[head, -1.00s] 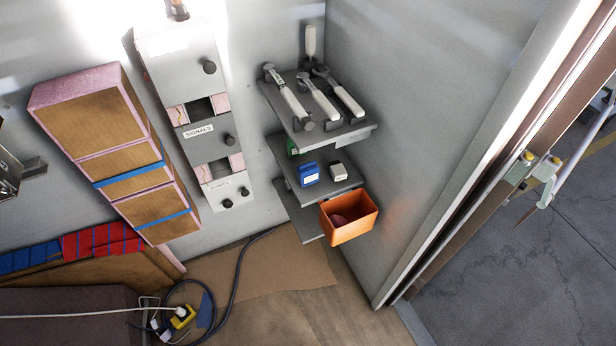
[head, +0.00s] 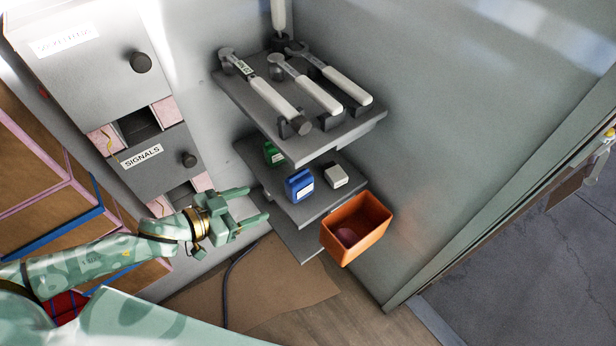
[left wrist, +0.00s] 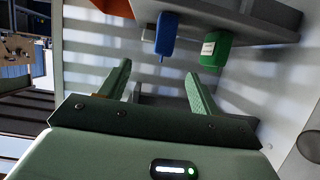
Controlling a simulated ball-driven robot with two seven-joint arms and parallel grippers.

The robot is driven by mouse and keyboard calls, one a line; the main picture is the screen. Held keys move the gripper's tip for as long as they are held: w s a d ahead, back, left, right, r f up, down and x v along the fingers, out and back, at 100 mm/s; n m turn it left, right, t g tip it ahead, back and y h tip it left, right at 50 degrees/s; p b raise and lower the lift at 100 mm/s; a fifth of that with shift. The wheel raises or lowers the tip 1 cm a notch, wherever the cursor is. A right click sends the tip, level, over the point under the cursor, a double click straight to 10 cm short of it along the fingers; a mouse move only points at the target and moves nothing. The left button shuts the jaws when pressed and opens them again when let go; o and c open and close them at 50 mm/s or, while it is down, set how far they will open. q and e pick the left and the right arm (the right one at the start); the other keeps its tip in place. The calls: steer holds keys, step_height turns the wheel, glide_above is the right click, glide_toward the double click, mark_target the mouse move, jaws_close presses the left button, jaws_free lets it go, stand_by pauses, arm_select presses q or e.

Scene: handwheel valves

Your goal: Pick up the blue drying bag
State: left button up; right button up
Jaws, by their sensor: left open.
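The one blue item (head: 299,185) on the shelves stands on the middle shelf; it looks like a small squarish container with a white label, and I cannot tell that it is a bag. In the left wrist view the blue item (left wrist: 167,34) is ahead, just above the gap between the fingers. My left gripper (head: 256,204) is open and empty, left of the blue item and apart from it, near the shelf's left edge. Its fingers (left wrist: 158,74) also show in the left wrist view with nothing between them. My right gripper is not in view.
A green container (head: 274,155) and a small white box (head: 336,176) stand close by on the same shelf. The shelf above (head: 300,140) carries several white-handled tools. An orange bin (head: 357,228) is at the lower right. A grey drawer cabinet (head: 150,155) is at the left.

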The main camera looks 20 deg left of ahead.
mark_target(289, 191)
arm_select(q)
steer(key=shift+n, duration=0.3)
steer(key=b+x, duration=0.3)
steer(key=x, duration=0.8)
steer(key=shift+a, duration=0.15)
steer(key=b+x, duration=0.1)
steer(key=x, duration=0.1)
steer(key=b+x, duration=0.1)
steer(key=x, duration=0.1)
steer(key=shift+w+a+f, duration=0.1)
steer(key=shift+w+f, duration=0.15)
steer(key=shift+w, duration=0.2)
steer(key=shift+w+d+b, duration=0.2)
steer(key=shift+w+b, duration=0.1)
steer(key=shift+c, duration=0.6)
steer(key=c, duration=1)
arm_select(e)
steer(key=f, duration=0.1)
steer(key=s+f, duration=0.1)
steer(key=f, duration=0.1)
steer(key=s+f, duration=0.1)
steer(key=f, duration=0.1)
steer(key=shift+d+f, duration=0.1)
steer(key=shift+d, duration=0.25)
